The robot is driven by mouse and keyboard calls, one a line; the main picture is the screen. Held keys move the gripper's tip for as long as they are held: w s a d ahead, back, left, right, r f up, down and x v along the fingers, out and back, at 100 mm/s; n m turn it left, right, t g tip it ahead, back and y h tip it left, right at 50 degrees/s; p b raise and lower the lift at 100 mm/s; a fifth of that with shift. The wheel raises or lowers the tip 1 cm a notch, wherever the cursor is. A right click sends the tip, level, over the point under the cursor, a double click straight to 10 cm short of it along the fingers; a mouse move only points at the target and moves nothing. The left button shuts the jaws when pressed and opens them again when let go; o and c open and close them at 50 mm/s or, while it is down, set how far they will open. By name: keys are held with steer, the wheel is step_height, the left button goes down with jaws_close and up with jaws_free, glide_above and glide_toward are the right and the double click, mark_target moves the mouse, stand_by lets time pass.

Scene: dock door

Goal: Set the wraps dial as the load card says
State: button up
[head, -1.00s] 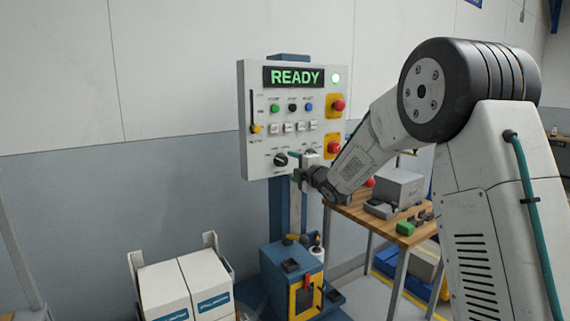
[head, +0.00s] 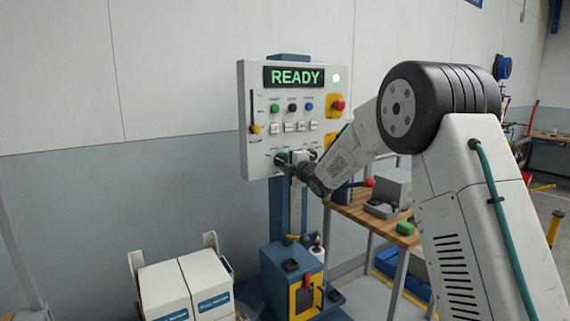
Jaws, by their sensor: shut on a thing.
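The control panel (head: 253,165) is a pale box on a blue post, with a lit green READY display (head: 294,77). At its lower left is a dark round dial (head: 278,161), mostly covered by my gripper (head: 285,158). My gripper reaches in from the right and is shut on this dial. The dial's pointer and scale are hidden or too small to read, so its setting and label cannot be told. The panel's lower right part is hidden behind my gripper and arm. I cannot make out a load card.
The panel has a slider (head: 255,128) at left, coloured buttons (head: 292,107), white switches (head: 288,127) and a red stop button (head: 338,105). Two white boxes (head: 190,285) stand at lower left. A wooden table (head: 350,212) holding a grey device (head: 391,188) stands behind my arm.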

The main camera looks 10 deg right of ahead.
steer(key=shift+m, duration=0.3)
steer(key=m, duration=2.3)
steer(key=shift+f, duration=0.1)
steer(key=shift+m, duration=0.3)
